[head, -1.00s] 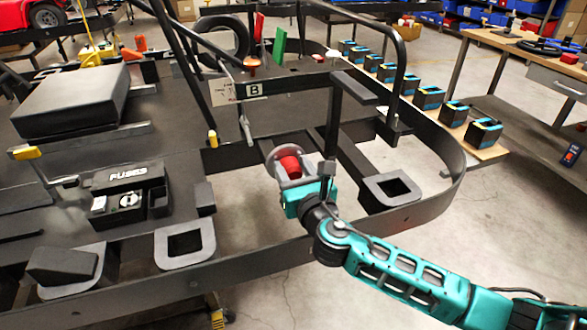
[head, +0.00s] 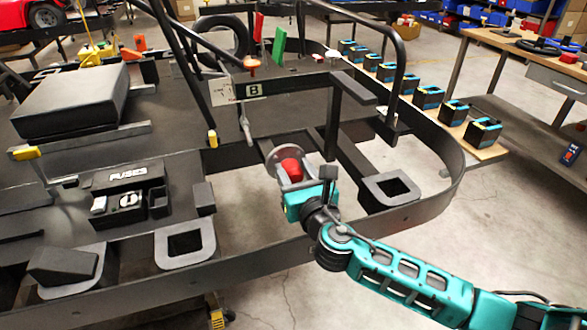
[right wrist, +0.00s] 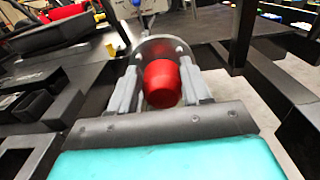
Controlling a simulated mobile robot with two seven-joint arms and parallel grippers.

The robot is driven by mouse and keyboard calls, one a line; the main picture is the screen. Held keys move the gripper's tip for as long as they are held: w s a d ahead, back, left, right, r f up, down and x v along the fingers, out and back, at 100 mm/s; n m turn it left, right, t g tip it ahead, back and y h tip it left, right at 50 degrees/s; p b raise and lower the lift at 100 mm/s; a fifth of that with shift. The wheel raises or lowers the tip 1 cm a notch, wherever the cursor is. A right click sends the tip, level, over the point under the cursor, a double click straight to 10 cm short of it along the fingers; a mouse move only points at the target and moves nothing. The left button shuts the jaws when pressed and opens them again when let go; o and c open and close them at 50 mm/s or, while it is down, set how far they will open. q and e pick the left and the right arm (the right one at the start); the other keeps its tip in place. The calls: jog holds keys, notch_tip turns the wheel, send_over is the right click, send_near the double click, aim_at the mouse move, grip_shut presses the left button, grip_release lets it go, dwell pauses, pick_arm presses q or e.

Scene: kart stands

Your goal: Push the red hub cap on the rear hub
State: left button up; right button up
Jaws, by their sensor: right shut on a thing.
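The red hub cap (head: 291,168) is between the fingers of my right gripper (head: 289,166), low inside the kart frame. In the right wrist view the cap (right wrist: 161,84) shows as a rounded red cylinder between two grey fingers (right wrist: 160,86), and the gripper is shut on it. A grey round disc (right wrist: 157,47), which looks like the rear hub, lies just beyond the cap. The cap hides its centre, so I cannot tell whether the two touch. My left gripper is not in view.
Black frame rails (head: 432,204) surround the gripper, with an upright post (head: 333,125) close to its right. A square holder (head: 390,188) is to the right, and a fuse box (head: 127,178) to the left. Several black-and-blue boxes (head: 428,97) stand on a board behind.

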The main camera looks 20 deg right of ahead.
aim_at(296, 175)
jog(key=shift+s+d+f+p, duration=0.1)
jog(key=shift+s+p, duration=0.35)
jog(key=shift+s, duration=2.05)
jog(key=shift+s, duration=0.15)
